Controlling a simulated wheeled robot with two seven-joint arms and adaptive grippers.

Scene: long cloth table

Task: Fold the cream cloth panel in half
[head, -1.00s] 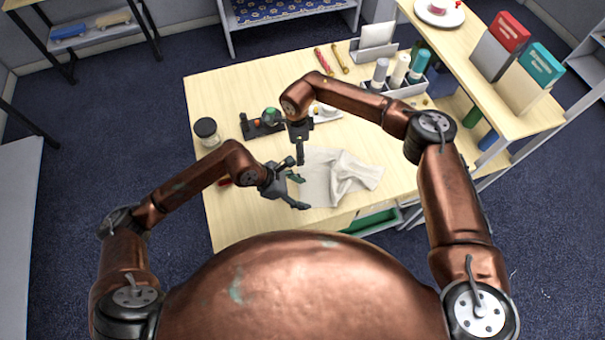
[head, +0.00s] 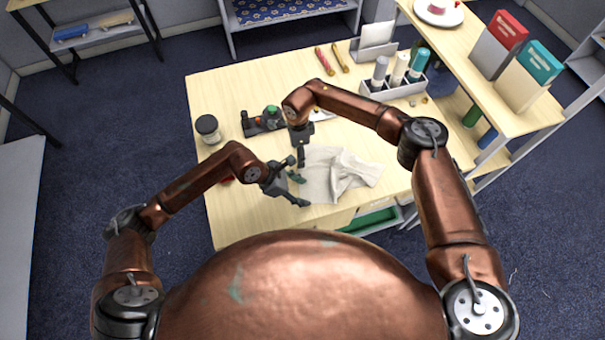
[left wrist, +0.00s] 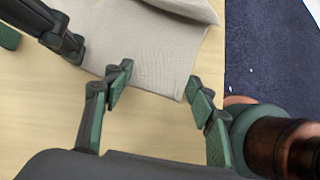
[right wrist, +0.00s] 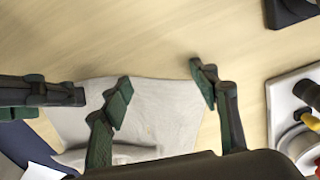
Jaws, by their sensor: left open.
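The cream cloth panel (head: 345,176) lies on the table near its front edge. Its left part is fairly flat, and its right part is rumpled with raised folds. My left gripper (head: 298,182) is at the cloth's left edge. In the left wrist view its fingers (left wrist: 160,85) are apart, with a cloth corner (left wrist: 165,80) between or just beyond them. My right gripper (head: 301,160) points down at the cloth's far left corner. In the right wrist view its fingers (right wrist: 160,82) are apart near the cloth's edge (right wrist: 165,108), with nothing clearly held. Contact with the cloth cannot be told.
A dark-lidded jar (head: 208,129) stands left on the table (head: 235,95). A dark device with a green knob (head: 268,120) is behind the grippers, close to the right one. A bottle caddy (head: 393,90) is at the back right. The left front of the table is mostly clear.

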